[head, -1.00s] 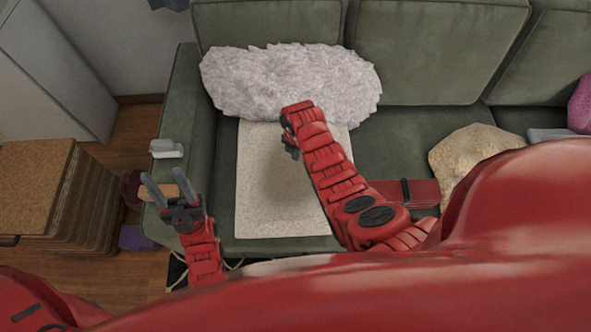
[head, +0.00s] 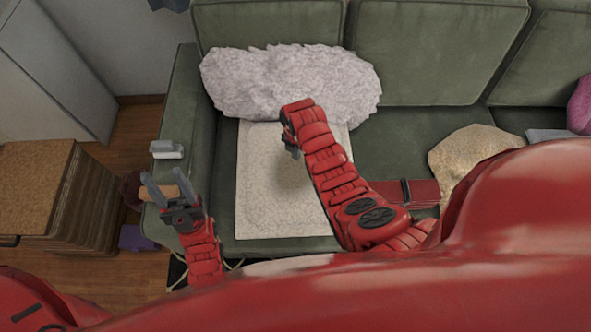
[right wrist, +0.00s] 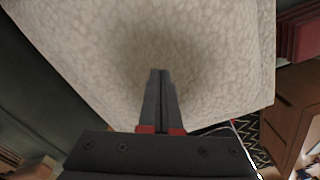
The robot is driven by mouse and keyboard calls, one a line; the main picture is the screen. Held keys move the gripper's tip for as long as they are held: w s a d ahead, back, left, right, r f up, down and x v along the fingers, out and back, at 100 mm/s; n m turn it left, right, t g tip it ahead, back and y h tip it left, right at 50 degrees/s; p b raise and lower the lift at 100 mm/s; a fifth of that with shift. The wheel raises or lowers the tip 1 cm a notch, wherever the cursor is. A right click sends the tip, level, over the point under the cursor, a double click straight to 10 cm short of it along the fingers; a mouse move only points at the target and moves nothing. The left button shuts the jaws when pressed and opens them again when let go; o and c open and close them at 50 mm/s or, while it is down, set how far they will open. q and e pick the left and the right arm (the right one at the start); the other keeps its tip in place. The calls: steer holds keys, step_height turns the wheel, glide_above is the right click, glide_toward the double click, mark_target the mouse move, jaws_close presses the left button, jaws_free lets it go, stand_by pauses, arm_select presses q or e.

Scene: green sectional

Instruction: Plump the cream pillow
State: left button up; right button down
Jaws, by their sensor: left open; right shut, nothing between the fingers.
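The cream pillow (head: 262,205) lies flat on the green sofa seat, a speckled square with a raised, rounded border. It fills much of the right wrist view (right wrist: 80,50), with a soft dark patch, shadow or dent, before the fingertips. My right gripper (head: 292,150) is over the pillow's upper middle, pointing down. Its fingers are shut and empty in the right wrist view (right wrist: 160,75); whether they touch the pillow I cannot tell. My left gripper (head: 160,184) is open and empty by the sofa's left arm, left of the pillow. My right arm hides the pillow's right side.
A fluffy pale pillow (head: 285,80) leans on the backrest behind the cream one. A red book-like object (head: 415,192) and a beige cushion (head: 465,155) lie to the right. A small grey-white object (head: 167,150) sits on the sofa arm (head: 185,110). A brown stack (head: 60,195) stands left.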

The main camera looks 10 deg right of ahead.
steer(key=shift+f, duration=0.15)
steer(key=shift+f+b, duration=0.65)
steer(key=shift+b, duration=0.1)
steer(key=shift+s+f+b, duration=0.1)
steer(key=shift+b, duration=0.2)
stand_by(1.1)
steer(key=shift+r, duration=0.8)
